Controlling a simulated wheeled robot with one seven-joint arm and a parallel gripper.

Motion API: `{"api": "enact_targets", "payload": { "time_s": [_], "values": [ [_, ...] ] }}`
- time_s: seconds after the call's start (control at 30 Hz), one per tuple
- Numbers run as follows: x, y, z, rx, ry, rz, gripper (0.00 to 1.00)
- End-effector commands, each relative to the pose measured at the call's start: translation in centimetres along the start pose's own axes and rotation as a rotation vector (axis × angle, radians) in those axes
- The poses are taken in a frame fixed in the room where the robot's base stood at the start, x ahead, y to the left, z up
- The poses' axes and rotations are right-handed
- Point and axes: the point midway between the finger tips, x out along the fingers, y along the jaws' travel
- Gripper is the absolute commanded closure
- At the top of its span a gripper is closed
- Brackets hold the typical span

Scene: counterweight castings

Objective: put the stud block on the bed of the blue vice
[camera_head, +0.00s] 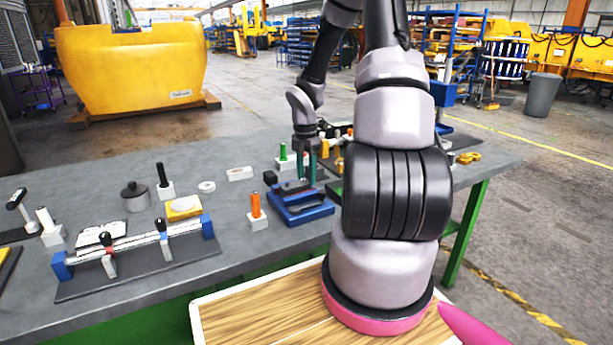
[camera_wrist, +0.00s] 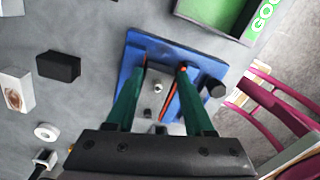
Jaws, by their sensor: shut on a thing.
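The blue vice (camera_head: 303,208) stands on the grey bench in front of my arm, with its blue base and dark jaw parts showing. It also fills the middle of the wrist view (camera_wrist: 133,58). My gripper (camera_head: 307,178) is over the vice, pointing down, with its green fingers between or close above the jaw parts. In the wrist view my gripper (camera_wrist: 163,70) is shut on a small grey block with a shiny stud, which I take for the stud block (camera_wrist: 157,98). Its lower side is hidden, so I cannot tell whether it touches the bed.
An orange-handled piece (camera_head: 256,212) stands just left of the vice. A black block (camera_wrist: 58,66), a white block (camera_head: 240,173) and a white ring (camera_head: 207,187) lie further left. A rail fixture (camera_head: 140,243) stands at front left. A green-floored tray (camera_wrist: 215,14) is near the vice.

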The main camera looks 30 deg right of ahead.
Motion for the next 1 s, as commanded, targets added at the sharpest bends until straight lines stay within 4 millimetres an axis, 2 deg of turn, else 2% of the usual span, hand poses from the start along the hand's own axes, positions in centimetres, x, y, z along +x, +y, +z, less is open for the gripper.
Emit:
{"api": "enact_targets", "payload": {
  "time_s": [0.07,0.4,0.43,0.5,0.83,1.0],
  "values": [
    [0.6,0.1,0.0,-0.001,0.000,0.001,1.00],
    [0.9,0.1,0.0,0.000,-0.001,0.001,1.00],
    [0.9,0.1,0.0,0.000,0.000,0.001,0.40],
    [0.9,0.1,0.0,0.000,0.000,0.001,0.17],
    [0.7,0.1,0.0,0.001,-0.001,0.002,0.17],
    [-1.1,0.1,0.1,0.003,-0.003,0.005,0.17]
  ]
}}
